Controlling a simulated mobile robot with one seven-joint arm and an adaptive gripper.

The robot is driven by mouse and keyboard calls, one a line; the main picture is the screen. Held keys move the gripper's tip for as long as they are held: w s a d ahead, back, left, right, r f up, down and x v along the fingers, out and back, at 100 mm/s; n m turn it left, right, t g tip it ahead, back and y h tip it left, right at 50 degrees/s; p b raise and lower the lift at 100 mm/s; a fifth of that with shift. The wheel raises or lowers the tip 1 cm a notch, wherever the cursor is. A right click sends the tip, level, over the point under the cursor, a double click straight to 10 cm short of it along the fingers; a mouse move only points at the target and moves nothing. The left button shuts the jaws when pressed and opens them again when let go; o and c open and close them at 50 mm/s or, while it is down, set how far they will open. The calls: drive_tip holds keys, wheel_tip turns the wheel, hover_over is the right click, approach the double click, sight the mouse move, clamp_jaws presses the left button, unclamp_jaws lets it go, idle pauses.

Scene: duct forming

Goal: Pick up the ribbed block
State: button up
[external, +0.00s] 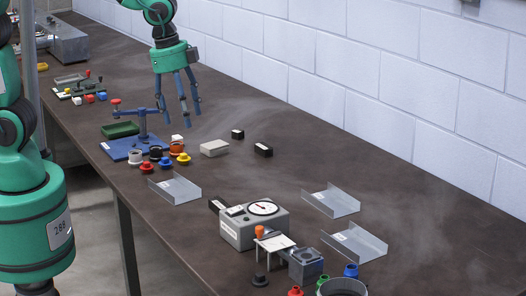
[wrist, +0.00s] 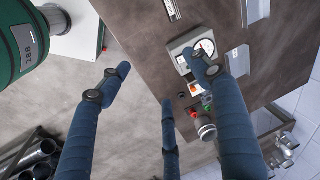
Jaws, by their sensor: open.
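No block shows clear ribs at this size, so I cannot tell for certain which one is the ribbed block. In the external view a pale grey block (external: 214,148) and two small black blocks, one farther back (external: 238,134) and one nearer (external: 263,150), lie on the bench.
The gauge box (external: 254,225) stands mid-bench, with bent metal channels (external: 330,201) around it. A blue stand (external: 130,147) and several coloured knobs (external: 178,157) are below my gripper.

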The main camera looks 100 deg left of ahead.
drive_tip(key=w+a+f+m+g, duration=0.1)
drive_tip(key=w+a+f, duration=0.15)
drive_tip(key=f, duration=0.25)
drive_tip(key=w+a+f+m, duration=0.1)
drive_tip(key=a+f, duration=0.3)
drive_tip(key=m+g, duration=0.1)
drive_tip(key=m, duration=0.1)
hover_over(220, 203)
wheel_tip(220, 203, down, 8)
drive_tip(key=shift+s+h, duration=0.15)
drive_tip(key=shift+h, duration=0.15)
drive_tip(key=shift+f+b, duration=0.85)
drive_tip(key=shift+f, duration=3.45)
drive_tip(key=shift+d+f, duration=0.1)
drive_tip(key=shift+f+b, duration=0.7)
drive_tip(key=shift+f, duration=1.85)
